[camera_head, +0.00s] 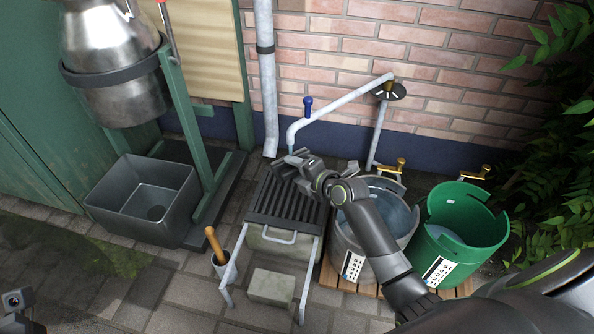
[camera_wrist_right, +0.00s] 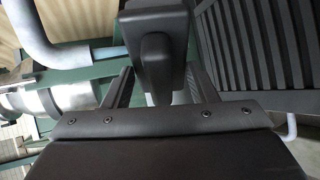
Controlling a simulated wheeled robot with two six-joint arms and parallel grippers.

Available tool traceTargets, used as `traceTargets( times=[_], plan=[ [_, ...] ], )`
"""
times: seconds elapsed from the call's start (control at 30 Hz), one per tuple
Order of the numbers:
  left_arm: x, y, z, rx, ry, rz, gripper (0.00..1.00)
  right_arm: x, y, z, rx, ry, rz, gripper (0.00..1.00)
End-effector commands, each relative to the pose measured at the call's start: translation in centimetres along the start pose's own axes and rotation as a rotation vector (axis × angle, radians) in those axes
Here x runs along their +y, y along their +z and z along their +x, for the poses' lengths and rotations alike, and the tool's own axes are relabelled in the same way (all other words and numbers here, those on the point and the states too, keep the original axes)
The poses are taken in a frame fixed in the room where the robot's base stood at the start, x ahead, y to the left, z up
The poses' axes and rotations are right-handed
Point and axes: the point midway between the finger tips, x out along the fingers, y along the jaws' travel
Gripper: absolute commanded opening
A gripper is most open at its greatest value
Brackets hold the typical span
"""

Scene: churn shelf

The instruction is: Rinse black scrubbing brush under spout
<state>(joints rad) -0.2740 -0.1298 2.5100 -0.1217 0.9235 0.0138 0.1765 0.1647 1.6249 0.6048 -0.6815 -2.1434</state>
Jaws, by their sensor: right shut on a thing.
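My right gripper (camera_head: 290,160) is shut on the black scrubbing brush (camera_wrist_right: 155,45), whose dark block fills the upper middle of the right wrist view. The right fingers (camera_wrist_right: 157,88) show on either side of its handle. The gripper is just below the mouth of the grey spout (camera_head: 293,132), over the slatted rack. The spout also shows in the wrist view (camera_wrist_right: 40,45). A pale blue stream (camera_wrist_right: 108,55) runs from it toward the brush; the brush hides where it ends. In the head view the brush is mostly hidden by the gripper. My left gripper's fingers are not seen.
The dark slatted rack (camera_head: 271,210) stands below the spout. A grey tub (camera_head: 372,250) and a green tub (camera_head: 445,270) stand to its right. A grey basin (camera_head: 110,205) and a metal churn (camera_head: 110,50) are further left.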

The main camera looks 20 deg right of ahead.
Motion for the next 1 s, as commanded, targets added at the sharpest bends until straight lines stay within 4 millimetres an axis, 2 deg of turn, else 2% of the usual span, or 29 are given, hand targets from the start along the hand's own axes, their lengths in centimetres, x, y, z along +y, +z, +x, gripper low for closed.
traceTargets(
  times=[0.17,1.0],
  plan=[
    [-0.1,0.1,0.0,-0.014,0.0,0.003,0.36,0.1,-0.3,-0.2,0.0,0.001,0.0,0.34],
    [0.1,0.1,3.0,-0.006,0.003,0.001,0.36,0.1,-7.0,-5.2,0.0,0.0,0.003,0.34]
  ],
)
